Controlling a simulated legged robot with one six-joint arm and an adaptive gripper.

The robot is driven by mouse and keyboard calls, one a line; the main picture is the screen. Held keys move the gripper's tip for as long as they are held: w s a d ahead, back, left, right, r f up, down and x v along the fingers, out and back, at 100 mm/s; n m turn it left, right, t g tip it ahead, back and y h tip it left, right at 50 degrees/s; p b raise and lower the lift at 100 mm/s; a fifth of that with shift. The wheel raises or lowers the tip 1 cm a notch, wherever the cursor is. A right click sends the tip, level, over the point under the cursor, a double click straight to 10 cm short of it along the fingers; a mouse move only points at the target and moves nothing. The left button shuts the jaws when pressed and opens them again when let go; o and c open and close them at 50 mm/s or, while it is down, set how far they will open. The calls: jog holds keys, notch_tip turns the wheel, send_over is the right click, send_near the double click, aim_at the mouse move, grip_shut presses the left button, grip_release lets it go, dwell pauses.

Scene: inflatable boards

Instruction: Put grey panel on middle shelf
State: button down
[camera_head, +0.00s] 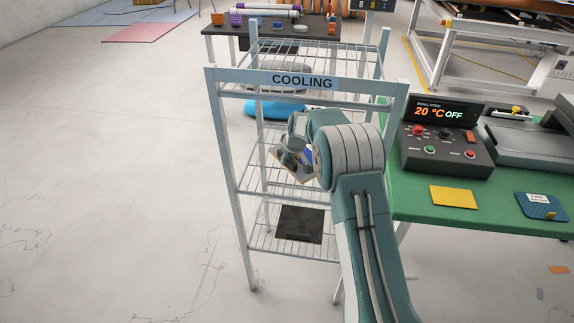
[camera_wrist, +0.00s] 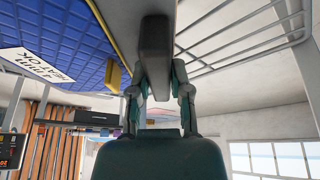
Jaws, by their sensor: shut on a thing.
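My gripper (camera_head: 298,150) reaches into the metal rack (camera_head: 229,172) marked COOLING, at the height of its middle shelf (camera_head: 262,184). It is shut on the grey panel (camera_head: 287,165), whose small visible part looks tilted, with a pale edge, close over that shelf. I cannot tell if it touches the wires. My arm hides the rack's right side and part of the panel. In the wrist view, my gripper's fingers (camera_wrist: 160,85) close on a dark grey piece (camera_wrist: 155,45). A blue quilted face (camera_wrist: 65,35) with a label fills the upper left; whether it belongs to the held panel is unclear.
A black panel (camera_head: 299,224) lies on the rack's lower shelf. A blue thing (camera_head: 272,109) shows behind the rack. To the right, a green table (camera_head: 418,199) carries a control box (camera_head: 444,150), a yellow panel (camera_head: 453,196) and a blue panel (camera_head: 541,206).

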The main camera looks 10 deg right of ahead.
jog(key=shift+a+f, duration=0.1)
jog(key=shift+f, duration=1.2)
jog(key=c, duration=0.6)
grip_release()
jog(key=shift+f, duration=0.1)
jog(key=shift+o, duration=0.2)
